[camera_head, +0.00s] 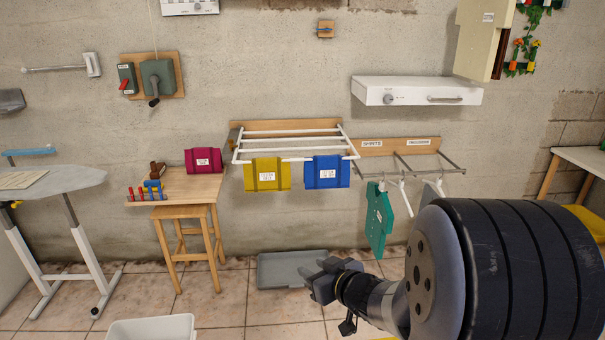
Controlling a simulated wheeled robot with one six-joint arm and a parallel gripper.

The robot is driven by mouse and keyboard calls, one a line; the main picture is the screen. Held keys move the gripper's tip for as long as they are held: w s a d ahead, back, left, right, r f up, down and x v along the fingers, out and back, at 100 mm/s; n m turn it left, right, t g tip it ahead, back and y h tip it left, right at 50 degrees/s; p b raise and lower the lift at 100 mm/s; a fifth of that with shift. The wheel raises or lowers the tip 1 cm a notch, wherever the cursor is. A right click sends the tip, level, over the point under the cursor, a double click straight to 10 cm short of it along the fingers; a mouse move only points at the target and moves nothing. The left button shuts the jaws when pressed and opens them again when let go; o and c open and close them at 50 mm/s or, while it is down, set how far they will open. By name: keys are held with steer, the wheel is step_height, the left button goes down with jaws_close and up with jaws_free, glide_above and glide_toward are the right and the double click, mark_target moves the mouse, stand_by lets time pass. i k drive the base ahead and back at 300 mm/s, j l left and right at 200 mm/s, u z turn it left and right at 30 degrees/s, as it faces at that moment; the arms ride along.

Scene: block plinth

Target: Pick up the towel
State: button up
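Three folded cloth-like pieces with white labels could be the towel; the label text is too small to read. A yellow one (267,185) and a blue one (341,182) hang side by side on the front bar of a white wall rack (290,140). A magenta one (203,169) sits near the back of a wooden table (185,185). My gripper (312,281) is in front of and below the rack, low over the floor in the picture, apart from all three. I cannot tell whether its fingers are open or shut.
A teal shirt (379,220) hangs from a second rack (420,165) on the right. A grey tray (280,270) lies on the floor behind my gripper. A wooden stool (185,212) stands at the table. A white bin (150,330) is at the front. An ironing board (60,182) stands left.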

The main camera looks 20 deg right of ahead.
mark_target(331, 171)
steer(key=i+l+u, duration=0.15)
steer(key=u, duration=0.25)
steer(key=i+l+u, duration=0.1)
steer(key=l+u, duration=0.65)
steer(key=i+l+u, duration=0.1)
steer(key=l+u, duration=0.4)
steer(key=l, duration=0.5)
steer(key=l+u, duration=0.1)
steer(key=l, duration=0.45)
steer(key=k+l+u, duration=0.1)
steer(key=l, duration=0.5)
steer(key=k+l+u, duration=0.1)
steer(key=l, duration=0.45)
steer(key=k+l+u, duration=0.1)
steer(key=l, duration=0.45)
steer(key=k+l, duration=0.1)
steer(key=l, duration=0.4)
steer(key=k+l, duration=0.1)
steer(key=l, duration=0.9)
steer(key=k, duration=0.05)
